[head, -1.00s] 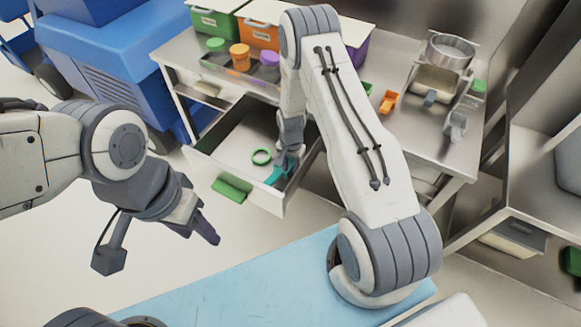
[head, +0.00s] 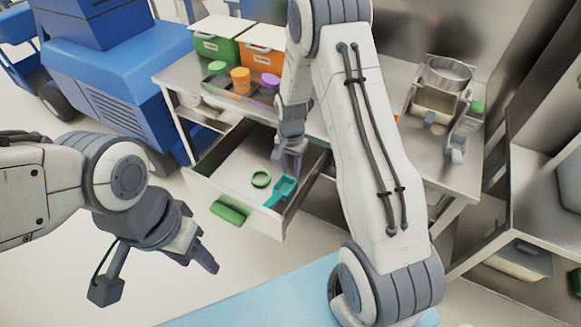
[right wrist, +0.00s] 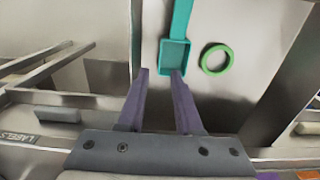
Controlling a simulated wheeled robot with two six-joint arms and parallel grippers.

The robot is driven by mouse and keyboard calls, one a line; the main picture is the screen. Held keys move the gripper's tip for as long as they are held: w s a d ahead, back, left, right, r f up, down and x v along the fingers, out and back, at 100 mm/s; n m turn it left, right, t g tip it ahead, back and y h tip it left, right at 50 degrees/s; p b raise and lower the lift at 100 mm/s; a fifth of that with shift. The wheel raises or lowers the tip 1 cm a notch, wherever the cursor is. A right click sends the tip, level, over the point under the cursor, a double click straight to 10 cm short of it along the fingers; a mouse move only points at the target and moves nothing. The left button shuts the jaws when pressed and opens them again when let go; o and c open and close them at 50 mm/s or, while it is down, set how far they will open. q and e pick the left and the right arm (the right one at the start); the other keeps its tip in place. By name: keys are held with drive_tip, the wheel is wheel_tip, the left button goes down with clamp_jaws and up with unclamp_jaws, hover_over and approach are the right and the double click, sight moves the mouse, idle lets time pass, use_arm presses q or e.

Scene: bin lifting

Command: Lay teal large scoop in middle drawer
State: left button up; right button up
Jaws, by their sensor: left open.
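The teal large scoop (head: 281,191) lies on the floor of the open middle drawer (head: 225,168), near its right wall. In the right wrist view the scoop (right wrist: 174,53) shows its square bowl toward me and its handle pointing away. My right gripper (head: 293,172) is above the drawer just behind the scoop. Its two fingers (right wrist: 160,74) are apart with nothing between them, close to the bowl's edge. My left gripper (head: 211,262) is open and empty, in front of the drawer at the lower left.
A green ring (head: 261,178) lies in the drawer left of the scoop. The drawer has a green handle (head: 229,210). Green (head: 216,47) and orange (head: 262,57) bins stand on the counter. A blue vehicle (head: 105,85) is at the left. Bare floor lies before the drawer.

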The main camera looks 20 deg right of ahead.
drive_tip(key=s+a+r+n, duration=0.9)
drive_tip(key=s+a+r, duration=0.2)
drive_tip(key=a+r, duration=0.4)
drive_tip(key=s+a+r+n, duration=0.1)
drive_tip(key=s+r+n, duration=0.1)
drive_tip(key=s, duration=0.3)
drive_tip(key=s+a+r+n, duration=0.1)
drive_tip(key=s+n, duration=0.3)
drive_tip(key=s, duration=0.1)
drive_tip(key=s+a+r+n+y, duration=0.1)
drive_tip(key=s+r+n, duration=0.1)
drive_tip(key=s, duration=0.4)
drive_tip(key=shift+r+n, duration=0.35)
drive_tip(key=shift+n, duration=0.05)
drive_tip(key=shift+w, duration=0.1)
